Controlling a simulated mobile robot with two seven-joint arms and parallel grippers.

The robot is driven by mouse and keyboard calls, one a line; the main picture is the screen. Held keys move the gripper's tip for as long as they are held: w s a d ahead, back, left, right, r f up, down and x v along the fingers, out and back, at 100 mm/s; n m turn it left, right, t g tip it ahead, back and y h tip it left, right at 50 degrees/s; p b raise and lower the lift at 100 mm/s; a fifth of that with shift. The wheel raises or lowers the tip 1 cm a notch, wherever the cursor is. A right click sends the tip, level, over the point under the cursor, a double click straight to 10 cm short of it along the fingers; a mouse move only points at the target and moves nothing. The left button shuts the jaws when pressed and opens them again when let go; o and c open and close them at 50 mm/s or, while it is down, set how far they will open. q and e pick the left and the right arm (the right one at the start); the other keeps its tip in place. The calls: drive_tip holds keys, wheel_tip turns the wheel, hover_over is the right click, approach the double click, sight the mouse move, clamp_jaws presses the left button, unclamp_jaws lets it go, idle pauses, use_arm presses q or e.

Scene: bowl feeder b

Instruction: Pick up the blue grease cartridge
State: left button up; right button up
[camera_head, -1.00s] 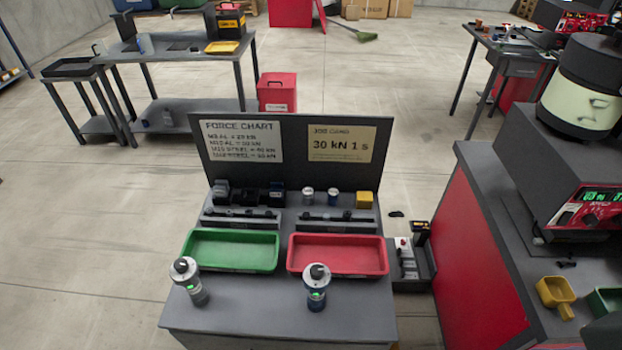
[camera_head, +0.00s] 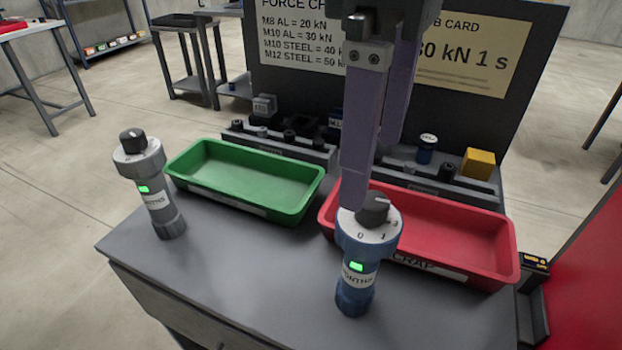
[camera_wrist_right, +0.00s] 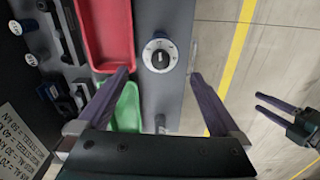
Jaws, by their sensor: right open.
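The blue grease cartridge (camera_head: 357,285) stands upright on the grey bench near its front edge, in front of the red tray. It has a pale top with a dark dial and a lit green window. My right gripper (camera_head: 372,172) points down, open and empty, close to the cartridge's top; the near finger hides part of the tray behind. In the right wrist view the cartridge's dial top (camera_wrist_right: 160,54) shows just ahead of the gap between the open fingers (camera_wrist_right: 160,74). My left gripper (camera_wrist_right: 258,101) shows at the right of that view, fingers apart and empty, away from the bench.
A similar grey cartridge (camera_head: 158,200) stands left, by the green tray (camera_head: 190,199). The red tray (camera_head: 505,240) lies close behind the blue cartridge. A small blue canister (camera_head: 426,152) and yellow block (camera_head: 478,163) stand farther back, before an upright sign board (camera_head: 530,60). The bench's front middle is clear.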

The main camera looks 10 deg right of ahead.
sight(367, 230)
drive_tip(key=shift+w+d+f, duration=0.15)
drive_tip(key=shift+w+f, duration=0.05)
drive_tip(key=shift+f, duration=0.2)
wheel_tip(367, 230, down, 4)
drive_tip(key=shift+s+r, duration=0.1)
drive_tip(key=f, duration=0.1)
drive_tip(key=f+b, duration=0.1)
drive_tip(key=f, duration=0.3)
drive_tip(key=shift+s+f, duration=0.2)
drive_tip(key=shift+s, duration=0.1)
drive_tip(key=shift+c, duration=0.2)
clamp_jaws()
drive_tip(key=shift+r, duration=0.1)
